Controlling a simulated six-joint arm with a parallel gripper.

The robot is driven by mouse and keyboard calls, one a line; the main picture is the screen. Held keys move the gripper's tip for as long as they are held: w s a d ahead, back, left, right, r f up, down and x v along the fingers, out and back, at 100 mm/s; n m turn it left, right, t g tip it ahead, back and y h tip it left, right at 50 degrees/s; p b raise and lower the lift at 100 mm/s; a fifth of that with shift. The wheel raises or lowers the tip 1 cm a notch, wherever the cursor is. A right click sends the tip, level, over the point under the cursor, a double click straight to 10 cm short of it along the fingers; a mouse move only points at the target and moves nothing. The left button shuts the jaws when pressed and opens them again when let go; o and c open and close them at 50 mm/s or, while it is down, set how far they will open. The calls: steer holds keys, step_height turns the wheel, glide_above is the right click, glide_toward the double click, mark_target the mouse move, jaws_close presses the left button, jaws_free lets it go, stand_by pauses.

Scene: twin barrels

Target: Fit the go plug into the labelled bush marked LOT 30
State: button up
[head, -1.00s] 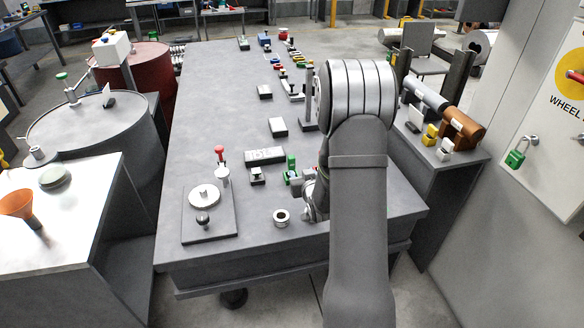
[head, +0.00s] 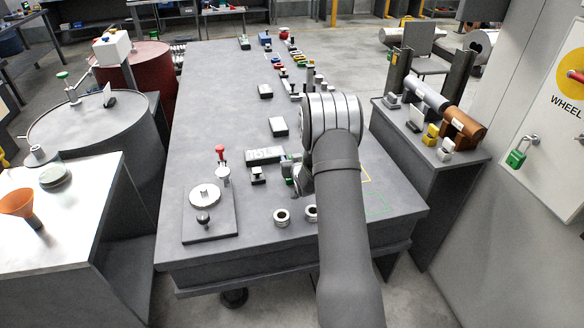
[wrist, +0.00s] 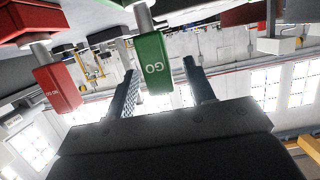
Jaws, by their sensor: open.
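The green go plug (wrist: 153,66), lettered GO, has a grey stem and shows between the two spread fingers of my gripper (wrist: 158,68) in the wrist view. The fingers are apart and do not visibly grip it. In the head view the go plug (head: 287,171) is partly hidden beside my gripper (head: 298,186). Two round metal bushes, a left one (head: 282,217) and a right one (head: 311,213), stand near the table's front edge. No LOT 30 marking can be read on either. A red no-go plug (wrist: 57,87) is left of the green one in the wrist view.
A dark block with white lettering (head: 265,155) lies left of the go plug. A plate with a round disc and knob (head: 208,212) is at front left. Yellow and green outlines (head: 375,203) mark the table right of my arm. Table centre-left is mostly clear.

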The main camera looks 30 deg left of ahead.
steer(key=shift+x, duration=1.2)
jaws_close()
steer(key=r, duration=0.2)
steer(key=d+r, duration=0.1)
steer(key=r, duration=0.1)
steer(key=shift+w+r, duration=0.15)
steer(key=shift+r, duration=0.25)
steer(key=d+r, duration=0.6)
steer(key=d, duration=0.4)
steer(key=s+d, duration=0.2)
steer(key=s, duration=0.4)
steer(key=s+d+f, duration=0.1)
steer(key=s+d, duration=0.1)
steer(key=s, duration=0.4)
steer(key=shift+s+d+f, duration=0.25)
steer(key=shift+s+d, duration=0.05)
steer(key=shift+d, duration=0.1)
